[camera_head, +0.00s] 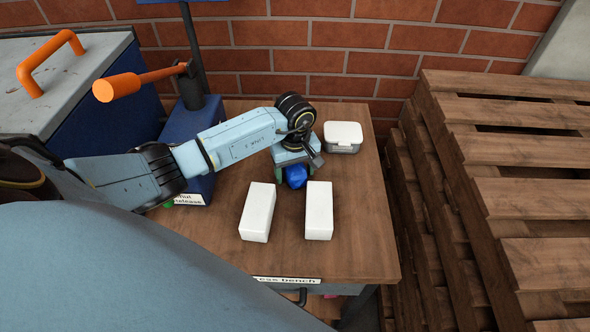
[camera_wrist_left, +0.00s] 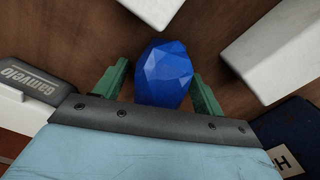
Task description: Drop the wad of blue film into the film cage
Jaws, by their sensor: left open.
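The wad of blue film (camera_head: 296,176) is a faceted, bright blue lump on the wooden bench (camera_head: 340,262). It also shows in the left wrist view (camera_wrist_left: 165,75). My left gripper (camera_head: 294,179) is lowered over it and open. In the left wrist view, its green fingers stand on either side of the wad, with small gaps visible (camera_wrist_left: 159,68). The wad's underside is hidden. My right gripper is not in view. I cannot make out a film cage in either view.
Two white blocks, one at left (camera_head: 257,212) and one at right (camera_head: 319,211), lie just in front of the wad. A lidded box (camera_head: 343,138) stands behind right. An orange-handled lever (camera_head: 130,84) and grey-lidded bin (camera_head: 60,85) are left; pallets (camera_head: 500,190) right.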

